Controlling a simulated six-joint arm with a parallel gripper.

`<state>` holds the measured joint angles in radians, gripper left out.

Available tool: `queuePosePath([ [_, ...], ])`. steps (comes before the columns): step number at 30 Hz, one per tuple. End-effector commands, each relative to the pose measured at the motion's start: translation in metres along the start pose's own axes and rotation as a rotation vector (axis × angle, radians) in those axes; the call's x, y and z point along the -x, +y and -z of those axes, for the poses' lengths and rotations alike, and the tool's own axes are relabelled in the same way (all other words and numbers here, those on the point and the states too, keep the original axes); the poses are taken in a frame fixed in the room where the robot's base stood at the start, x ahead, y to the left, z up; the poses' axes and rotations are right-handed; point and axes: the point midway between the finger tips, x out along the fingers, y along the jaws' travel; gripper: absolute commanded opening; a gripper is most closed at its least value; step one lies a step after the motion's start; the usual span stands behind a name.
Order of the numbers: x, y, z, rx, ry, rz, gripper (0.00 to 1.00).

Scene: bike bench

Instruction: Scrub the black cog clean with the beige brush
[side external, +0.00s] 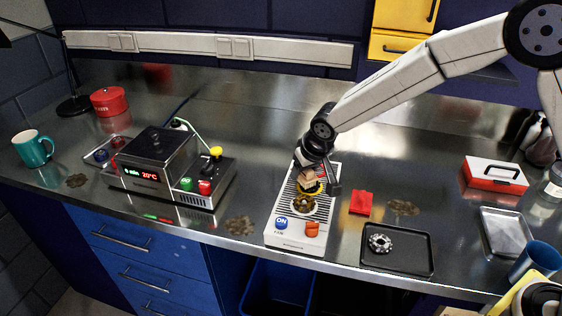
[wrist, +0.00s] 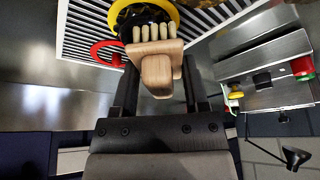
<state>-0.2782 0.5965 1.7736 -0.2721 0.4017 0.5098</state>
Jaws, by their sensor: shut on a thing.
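My gripper (wrist: 157,92) is shut on the beige brush (wrist: 156,68), a wooden block with pale bristles. In the wrist view the bristles point at a black toothed part, seemingly the black cog (wrist: 146,14), inside a yellow ring (wrist: 171,12). The brush hides part of it, and I cannot tell whether the bristles touch it. In the side view my gripper (side external: 311,170) is low over the white grille-topped unit (side external: 281,232), with the brush and the yellow ring (side external: 317,188) under it. The cog is mostly hidden there.
A black tray (side external: 410,262) holding a silver cog (side external: 380,243) lies to the right, near a red cloth (side external: 361,203). A red-and-white box (side external: 494,176) stands farther right. A black-and-silver device (side external: 152,160) stands left. Bench is clear behind the white unit.

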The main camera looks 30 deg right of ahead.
Motion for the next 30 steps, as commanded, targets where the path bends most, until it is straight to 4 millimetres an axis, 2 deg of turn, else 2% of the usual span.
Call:
queuePosePath([
  [21, 0.007, 0.022, -0.022, 0.0, -0.006, -0.002, 0.0],
  [30, 0.009, 0.025, -0.025, 0.0, -0.006, -0.002, 0.0],
])
